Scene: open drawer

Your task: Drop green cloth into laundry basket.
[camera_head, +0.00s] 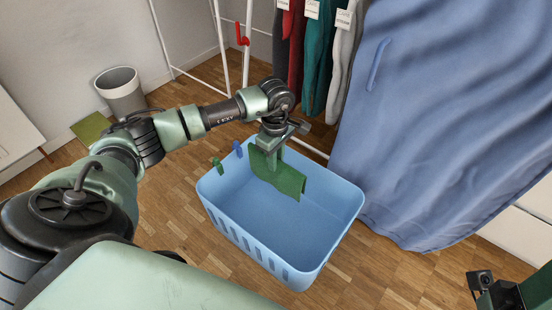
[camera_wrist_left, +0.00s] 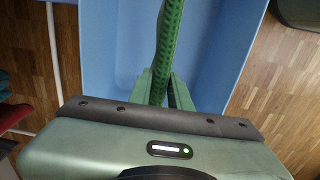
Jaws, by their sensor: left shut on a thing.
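The green cloth (camera_head: 284,179) hangs from my left gripper (camera_head: 274,158), which is shut on it. The cloth hangs over the light blue laundry basket (camera_head: 335,245), near its far side, within the opening as seen from the head. In the left wrist view the cloth (camera_wrist_left: 168,40) shows as a narrow, dotted green strip between the fingers of my left gripper (camera_wrist_left: 165,92), with the blue basket (camera_wrist_left: 215,50) below. I cannot tell whether the cloth touches the basket. Part of my right arm shows at the lower right of the head view; its fingers cannot be made out.
A green peg (camera_head: 217,163) and a blue peg (camera_head: 238,149) sit at the basket's far left rim. A large blue cloth (camera_head: 430,130) hangs to the right, close to the basket. Clothes hang on a rack behind. A grey bin (camera_head: 121,92) stands at the left.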

